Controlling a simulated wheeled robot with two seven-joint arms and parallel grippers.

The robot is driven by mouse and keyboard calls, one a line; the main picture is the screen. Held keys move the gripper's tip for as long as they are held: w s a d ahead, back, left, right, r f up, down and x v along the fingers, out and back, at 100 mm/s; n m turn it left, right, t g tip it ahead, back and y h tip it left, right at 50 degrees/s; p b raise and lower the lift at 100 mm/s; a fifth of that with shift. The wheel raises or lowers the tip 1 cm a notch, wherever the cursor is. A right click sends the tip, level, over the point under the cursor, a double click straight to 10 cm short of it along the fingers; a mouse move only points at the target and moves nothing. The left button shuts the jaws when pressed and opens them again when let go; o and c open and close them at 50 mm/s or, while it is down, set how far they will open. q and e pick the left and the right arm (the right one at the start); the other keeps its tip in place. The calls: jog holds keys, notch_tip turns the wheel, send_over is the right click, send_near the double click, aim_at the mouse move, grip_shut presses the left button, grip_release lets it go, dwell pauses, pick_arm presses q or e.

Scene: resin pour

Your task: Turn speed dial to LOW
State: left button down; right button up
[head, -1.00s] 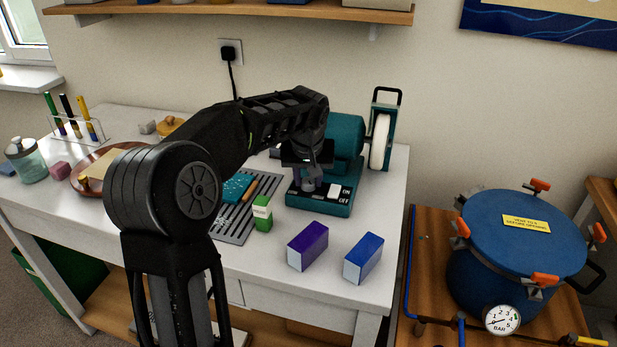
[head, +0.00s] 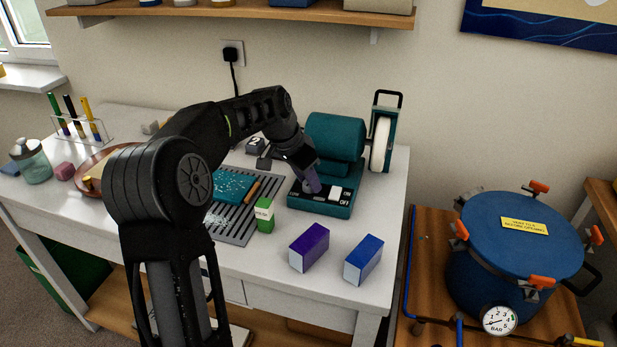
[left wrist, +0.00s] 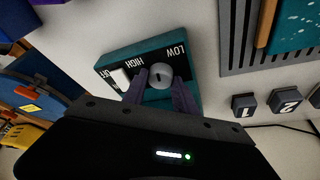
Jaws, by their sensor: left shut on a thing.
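The teal grinder base (head: 343,208) stands at the right of the table, under its motor (head: 335,137). My left gripper (head: 313,187) reaches it from the upper left, tilted, at the dial. In the left wrist view, the round grey speed dial (left wrist: 160,76) sits between the two purple fingers of my left gripper (left wrist: 161,88), which is shut on it. The words HIGH and LOW are printed on the panel beyond the dial. I cannot tell exactly where its dark mark points. In the head view the fingers hide the dial. My right gripper is not in view.
A white ON/OFF switch (head: 336,193) is beside the dial. A purple box (head: 309,247), a blue box (head: 364,259) and a green box (head: 264,215) stand in front. A slotted grey mat (head: 236,228) lies left. A blue pressure pot (head: 512,245) stands right of the table.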

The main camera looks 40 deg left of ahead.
aim_at(295, 191)
pick_arm(q)
jog(key=m+h+p, duration=0.1)
jog(key=m, duration=0.2)
jog(key=m+g+h, duration=0.1)
jog(key=m, duration=0.1)
jog(key=shift+w+a+m+p, duration=0.1)
jog(key=shift+a+m+p, duration=0.05)
jog(key=shift+m+p, duration=0.25)
jog(key=c, duration=1)
grip_release()
jog(key=v, duration=0.8)
jog(key=shift+f, duration=0.1)
